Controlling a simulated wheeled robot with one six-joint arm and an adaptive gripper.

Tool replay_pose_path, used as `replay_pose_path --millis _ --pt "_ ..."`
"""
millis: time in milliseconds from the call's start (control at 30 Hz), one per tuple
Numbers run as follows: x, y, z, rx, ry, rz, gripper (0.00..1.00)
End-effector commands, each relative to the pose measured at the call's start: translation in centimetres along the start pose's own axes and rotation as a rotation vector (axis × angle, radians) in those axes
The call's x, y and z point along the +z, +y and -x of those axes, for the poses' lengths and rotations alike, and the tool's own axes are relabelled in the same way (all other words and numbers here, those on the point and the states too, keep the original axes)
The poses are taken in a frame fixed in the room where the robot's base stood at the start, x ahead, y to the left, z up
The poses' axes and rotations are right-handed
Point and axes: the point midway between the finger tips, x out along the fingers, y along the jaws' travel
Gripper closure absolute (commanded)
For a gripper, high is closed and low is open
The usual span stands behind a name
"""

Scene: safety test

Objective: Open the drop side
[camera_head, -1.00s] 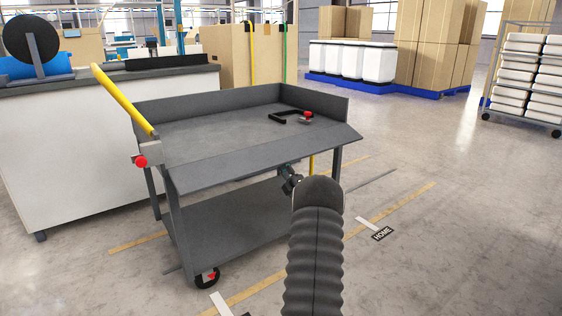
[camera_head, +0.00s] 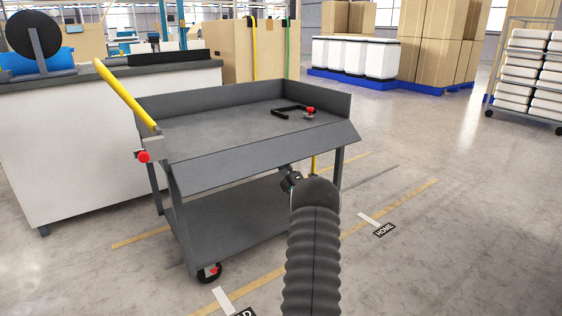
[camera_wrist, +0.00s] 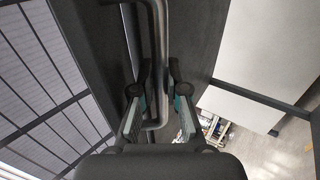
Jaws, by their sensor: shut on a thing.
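The grey cart (camera_head: 185,130) stands ahead of me. Its drop side (camera_head: 262,152) is the long front panel, tilted outward and down from the deck, with its top edge still joined along the deck front. My gripper (camera_head: 289,177) is at the panel's lower edge, right of its middle, partly hidden by my arm. In the wrist view, my gripper (camera_wrist: 157,88) is shut on the dark bar handle (camera_wrist: 163,55), which runs between its fingers beside the dark panel (camera_wrist: 193,40).
A yellow push handle (camera_head: 122,92) rises at the cart's left, with a red knob (camera_head: 143,156) below. A white counter (camera_head: 65,150) stands behind left.

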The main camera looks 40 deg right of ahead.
Motion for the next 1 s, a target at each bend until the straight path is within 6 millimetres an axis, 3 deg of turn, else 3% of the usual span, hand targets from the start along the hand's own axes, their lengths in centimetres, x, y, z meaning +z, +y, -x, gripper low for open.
replay_pose_path --millis 133,167,200,567,767,1000 --pt "0.1 -0.1 0.1 -0.001 -0.002 0.000 1.00" --pt "0.1 -0.1 0.1 -0.001 -0.002 0.000 0.80" --pt "0.1 -0.1 0.1 -0.001 -0.002 0.000 0.75" --pt "0.1 0.0 0.4 -0.001 -0.002 0.000 0.75" --pt "0.1 0.0 3.2 -0.002 -0.004 -0.001 0.75" --pt "0.1 -0.1 8.0 -0.003 -0.004 -0.001 0.75"
